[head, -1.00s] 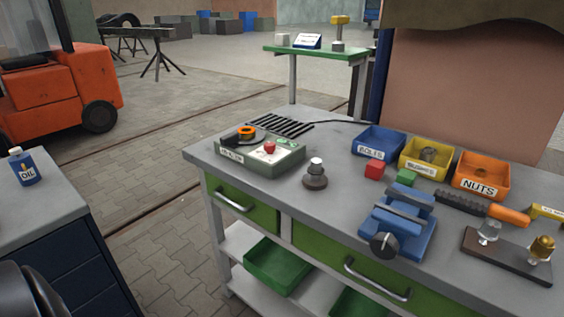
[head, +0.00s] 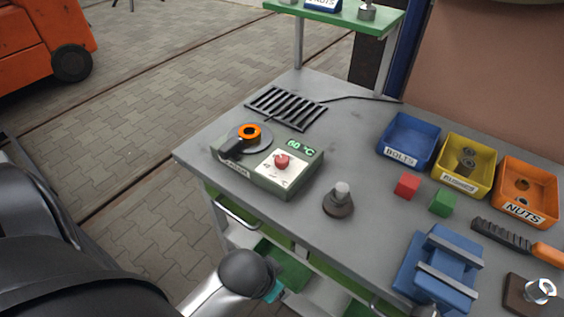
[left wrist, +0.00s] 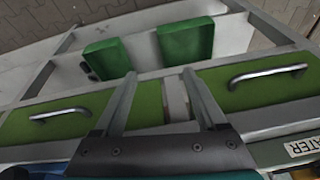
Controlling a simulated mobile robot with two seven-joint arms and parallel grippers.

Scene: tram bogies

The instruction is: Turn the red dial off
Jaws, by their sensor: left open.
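The red dial (head: 282,161) sits on a white panel on top of a grey-green heater box (head: 275,188) at the bench's left end. A green display (head: 301,147) beside it reads 60 °C. The dial's pointer direction is too small to tell. My left arm comes in from the lower left in the head view, its wrist below and in front of the box, apart from it. In the left wrist view my left gripper (left wrist: 160,78) is open and empty, its fingers over the green drawer fronts. The dial is not in that view. My right gripper is out of view.
An orange ring (head: 249,132) and a black handle lie on the box's left part. A dark-based knob (head: 338,203) stands right of the box; a blue vise (head: 440,270) and bins (head: 408,138) lie further right. A drawer handle (left wrist: 268,73) protrudes from the bench front.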

